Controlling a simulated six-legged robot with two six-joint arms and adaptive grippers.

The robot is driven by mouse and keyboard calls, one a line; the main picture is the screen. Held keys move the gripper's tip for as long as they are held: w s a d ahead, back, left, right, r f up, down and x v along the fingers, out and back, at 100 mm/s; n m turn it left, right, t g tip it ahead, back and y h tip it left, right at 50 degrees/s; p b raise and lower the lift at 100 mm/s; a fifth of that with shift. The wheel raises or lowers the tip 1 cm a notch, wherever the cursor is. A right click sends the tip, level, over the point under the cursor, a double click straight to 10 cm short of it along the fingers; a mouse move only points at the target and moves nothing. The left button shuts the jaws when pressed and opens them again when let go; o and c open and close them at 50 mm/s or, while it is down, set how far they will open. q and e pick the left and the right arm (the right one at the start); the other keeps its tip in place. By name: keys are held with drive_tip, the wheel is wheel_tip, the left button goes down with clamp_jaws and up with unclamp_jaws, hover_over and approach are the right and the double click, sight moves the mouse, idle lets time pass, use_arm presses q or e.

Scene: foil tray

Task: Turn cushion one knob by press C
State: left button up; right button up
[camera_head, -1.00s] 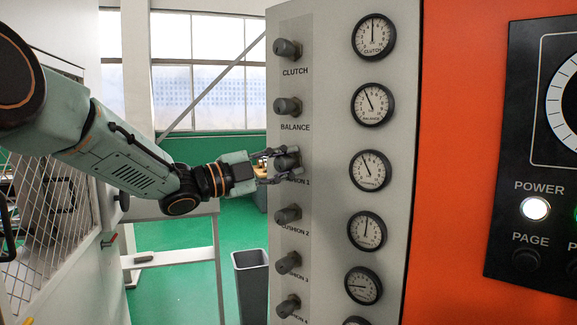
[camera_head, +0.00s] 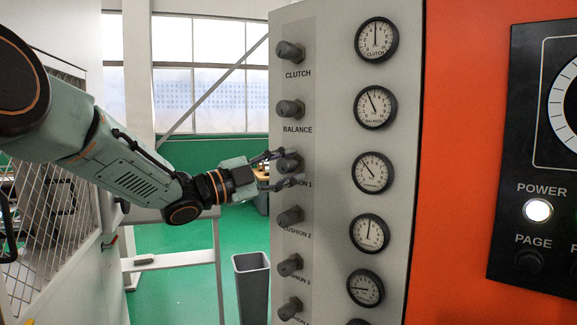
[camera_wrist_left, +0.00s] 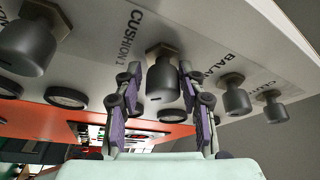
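The cushion 1 knob (camera_head: 288,163) is a dark grey cylinder on the grey panel, beside a label partly covered by my fingers. My left gripper (camera_head: 287,168) is at this knob, one finger above it and one below. In the left wrist view the knob (camera_wrist_left: 163,82) stands between the two fingertips (camera_wrist_left: 160,75), with narrow gaps at its sides, so the gripper looks open around it. The cushion 1 gauge (camera_head: 372,172) is to the right of the knob, its needle pointing up and left. My right gripper is not in view.
A dark bin (camera_head: 252,285) stands on the green floor. An orange panel (camera_head: 450,200) is at the right.

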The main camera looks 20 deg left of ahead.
use_arm(q)
drive_tip(key=shift+o, duration=1)
drive_tip(key=shift+s+a+r, duration=0.1)
drive_tip(key=shift+a, duration=0.05)
drive_tip(key=shift+d, duration=0.3)
drive_tip(key=v, duration=1.2)
drive_tip(key=shift+a, duration=0.15)
